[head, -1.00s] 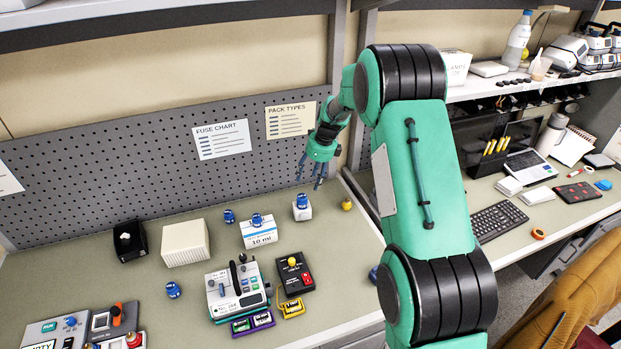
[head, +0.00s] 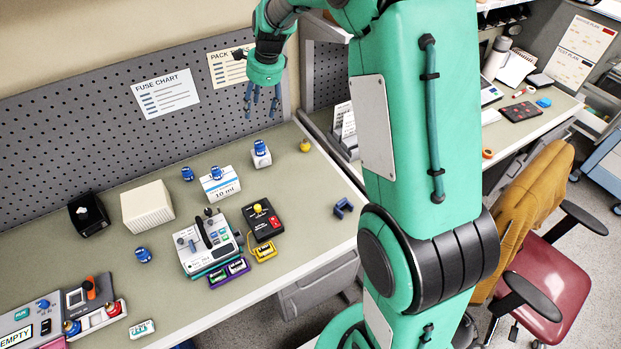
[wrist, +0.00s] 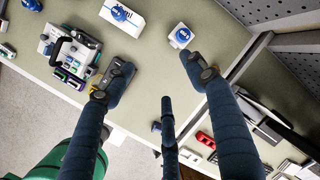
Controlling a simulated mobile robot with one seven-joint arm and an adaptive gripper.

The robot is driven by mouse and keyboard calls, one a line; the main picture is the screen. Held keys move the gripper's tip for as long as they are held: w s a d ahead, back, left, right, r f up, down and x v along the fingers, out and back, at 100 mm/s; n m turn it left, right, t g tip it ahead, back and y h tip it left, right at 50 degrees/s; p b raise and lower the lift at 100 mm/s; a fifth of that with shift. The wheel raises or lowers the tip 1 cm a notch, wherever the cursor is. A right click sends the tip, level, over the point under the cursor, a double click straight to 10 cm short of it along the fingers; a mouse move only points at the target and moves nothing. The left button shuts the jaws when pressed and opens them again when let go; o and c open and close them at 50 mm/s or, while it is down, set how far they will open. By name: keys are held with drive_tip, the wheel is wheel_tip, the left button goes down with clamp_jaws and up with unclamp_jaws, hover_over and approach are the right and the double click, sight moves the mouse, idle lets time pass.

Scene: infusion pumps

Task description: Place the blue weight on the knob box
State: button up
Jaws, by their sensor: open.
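Several blue knob-shaped weights are in view, and I cannot tell which one is meant. Blue pieces also top the 10 ml box (head: 225,189) and a small white block (head: 262,159). The knob box is not certain; a black box with a yellow knob (head: 265,226) and a black box with a white knob (head: 78,221) are candidates.
A white device with levers (head: 205,250), a cream ribbed box (head: 148,206) and pumps at lower left crowd the bench. A yellow weight (head: 305,146) stands right of the white block. The pegboard (head: 60,145) rises behind. The bench's right front is mostly clear.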

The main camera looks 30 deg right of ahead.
drive_tip(key=s+a+r+n+t, duration=0.1)
drive_tip(key=s+a+r+n, duration=0.2)
drive_tip(key=s+r+n, duration=0.55)
drive_tip(key=s+a+r+n, duration=0.25)
drive_tip(key=s+r, duration=0.35)
drive_tip(key=s, duration=0.8)
drive_tip(key=s+a+n+t+h, duration=0.1)
drive_tip(key=s+n, duration=0.8)
drive_tip(key=s, duration=1.2)
drive_tip(key=shift+s+a+f+n+t+h, duration=0.2)
drive_tip(key=shift+a+f+n+t+h, duration=0.1)
drive_tip(key=shift+f+t, duration=0.15)
wheel_tip(320, 180, down, 9)
drive_tip(key=b, duration=0.9)
